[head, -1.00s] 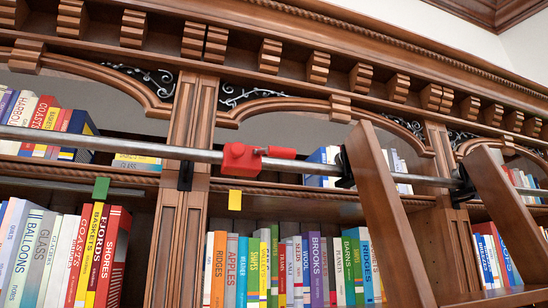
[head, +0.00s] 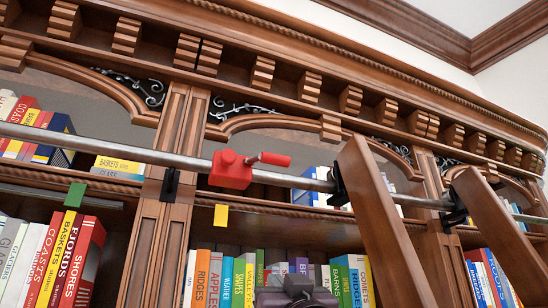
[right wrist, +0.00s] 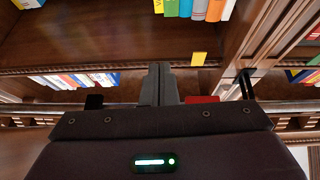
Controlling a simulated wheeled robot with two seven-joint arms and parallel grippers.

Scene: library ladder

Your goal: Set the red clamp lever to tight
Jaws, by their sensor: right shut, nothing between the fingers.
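The red clamp block (head: 231,170) sits around the steel rail (head: 120,141), left of the ladder. Its red lever (head: 270,159) points right, roughly along the rail and slightly above it. My right gripper (head: 297,283) is at the bottom of the head view, below the clamp and in front of the books, apart from the lever. In the right wrist view its fingers (right wrist: 160,84) are together and empty; part of the red clamp block (right wrist: 202,99) shows beside them, partly hidden by the gripper body. My left gripper is not in view.
A yellow tag (head: 221,215) and a green tag (head: 76,194) are on the shelf edge below the rail. The wooden ladder (head: 378,215) stands right of the lever, hooked on the rail. A black rail bracket (head: 170,184) is left of the clamp.

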